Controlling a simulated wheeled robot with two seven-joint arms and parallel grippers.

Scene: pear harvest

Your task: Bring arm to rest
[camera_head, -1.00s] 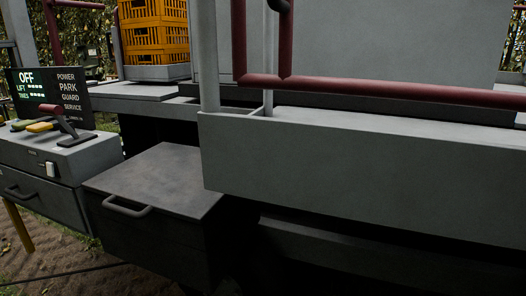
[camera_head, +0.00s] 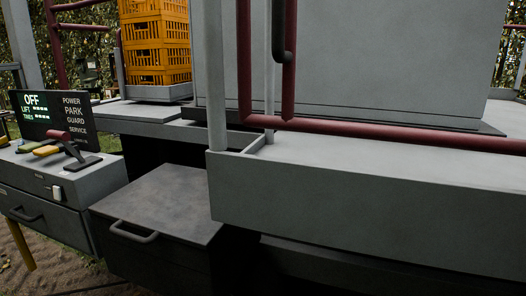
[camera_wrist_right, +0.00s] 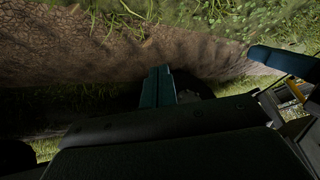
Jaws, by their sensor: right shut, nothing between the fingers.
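My right gripper (camera_wrist_right: 160,80) shows in the right wrist view. Its teal fingers are together with nothing held between them. Behind the fingers are bare brown soil and grass, and no object touches them. Neither arm shows in the head view, and my left gripper is in no view.
In the head view a grey machine has a control panel reading OFF (camera_head: 58,115), a dark lidded box (camera_head: 160,205), a grey trough (camera_head: 350,215) and a dark red rail (camera_head: 400,138). Yellow crates (camera_head: 155,45) stand behind. A blue bar (camera_wrist_right: 284,62) lies right of my fingers.

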